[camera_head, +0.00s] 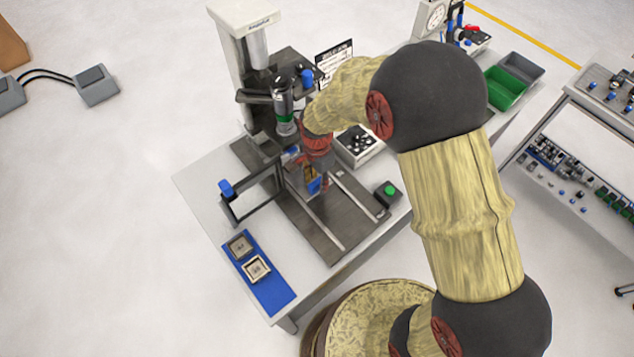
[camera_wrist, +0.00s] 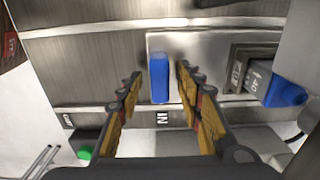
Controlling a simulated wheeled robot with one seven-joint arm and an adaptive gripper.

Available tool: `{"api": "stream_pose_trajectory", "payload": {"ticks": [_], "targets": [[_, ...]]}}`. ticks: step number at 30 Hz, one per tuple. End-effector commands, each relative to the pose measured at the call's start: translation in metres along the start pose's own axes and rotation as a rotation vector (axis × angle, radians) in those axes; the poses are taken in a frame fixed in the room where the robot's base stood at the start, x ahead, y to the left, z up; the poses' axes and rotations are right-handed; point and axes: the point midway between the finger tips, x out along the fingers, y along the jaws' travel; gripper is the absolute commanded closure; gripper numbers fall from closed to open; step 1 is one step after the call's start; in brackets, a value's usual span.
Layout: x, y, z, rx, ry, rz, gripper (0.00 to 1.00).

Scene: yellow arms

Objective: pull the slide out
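The slide (camera_wrist: 208,58) is a bright metal plate on the dark rail bed in the wrist view. Its upright blue handle (camera_wrist: 159,80) stands near an "IN" label; an "OUT" label lies farther left. My gripper (camera_wrist: 159,78) is open, with one finger on each side of the handle in the picture and a visible gap on both sides. I cannot tell how deep the handle sits between the fingertips. In the head view my gripper (camera_head: 314,184) points down over the rail bed (camera_head: 325,232), with the slide mostly hidden by it.
A press column (camera_head: 245,60) stands behind my gripper. A dark frame with a blue knob (camera_head: 227,187) rises to the left. A green button box (camera_head: 388,191) sits right of the rails. A blue tray (camera_head: 277,294) with two square parts lies front left.

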Motion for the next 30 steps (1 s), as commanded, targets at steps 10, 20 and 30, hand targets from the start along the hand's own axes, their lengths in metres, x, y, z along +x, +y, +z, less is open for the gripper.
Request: {"api": "stream_pose_trajectory", "payload": {"ticks": [10, 20, 30], "targets": [[0.0095, -0.0002, -0.0001, -0.001, 0.0, -0.001, 0.64], [0.0094, -0.0001, 0.0, -0.001, 0.0, 0.0, 0.78], [0.0093, -0.0001, 0.0, -0.001, 0.0, 0.0, 0.98]]}}
